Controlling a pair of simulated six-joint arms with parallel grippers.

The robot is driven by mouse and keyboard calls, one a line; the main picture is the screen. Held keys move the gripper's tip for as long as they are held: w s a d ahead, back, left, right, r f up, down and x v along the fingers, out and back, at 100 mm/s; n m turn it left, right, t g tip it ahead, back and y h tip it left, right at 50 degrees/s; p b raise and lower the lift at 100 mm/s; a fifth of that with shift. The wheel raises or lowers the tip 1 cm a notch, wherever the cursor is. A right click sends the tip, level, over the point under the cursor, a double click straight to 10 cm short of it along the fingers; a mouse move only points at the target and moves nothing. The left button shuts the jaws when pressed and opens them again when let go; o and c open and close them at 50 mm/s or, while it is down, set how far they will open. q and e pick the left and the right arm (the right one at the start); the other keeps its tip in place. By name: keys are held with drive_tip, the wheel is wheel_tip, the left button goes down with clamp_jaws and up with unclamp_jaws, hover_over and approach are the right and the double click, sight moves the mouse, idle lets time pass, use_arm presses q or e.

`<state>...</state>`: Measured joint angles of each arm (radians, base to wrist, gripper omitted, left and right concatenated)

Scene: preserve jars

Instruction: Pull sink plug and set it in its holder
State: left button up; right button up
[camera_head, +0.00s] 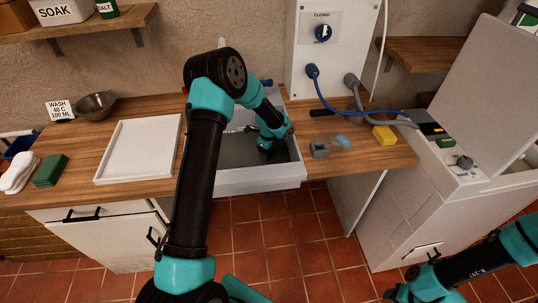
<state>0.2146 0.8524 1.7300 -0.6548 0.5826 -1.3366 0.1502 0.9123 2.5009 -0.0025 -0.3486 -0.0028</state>
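The white sink (262,180) is set in the wooden counter, with a grey basin. My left arm crosses in front of it, and my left gripper (265,146) points down inside the basin near its right side. Its fingertips are dark and small, so I cannot tell whether they are open or hold anything. The sink plug is not visible; the arm and gripper hide part of the basin. A small grey block (319,150), possibly the plug holder, stands on the counter just right of the sink. My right gripper (391,294) is low at the bottom right, away from the counter, its opening unclear.
A pale blue item (342,141) and a yellow sponge (384,136) lie right of the grey block. Blue and grey hoses run from the wall panel (310,60) to the white machine (420,200). A white tray (140,150) lies left of the sink.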

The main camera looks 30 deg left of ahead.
use_arm(q)
drive_tip(key=c, duration=0.8)
drive_tip(key=shift+r, duration=0.1)
wheel_tip(320, 180, up, 10)
drive_tip(key=shift+f, duration=0.1)
idle(0.5)
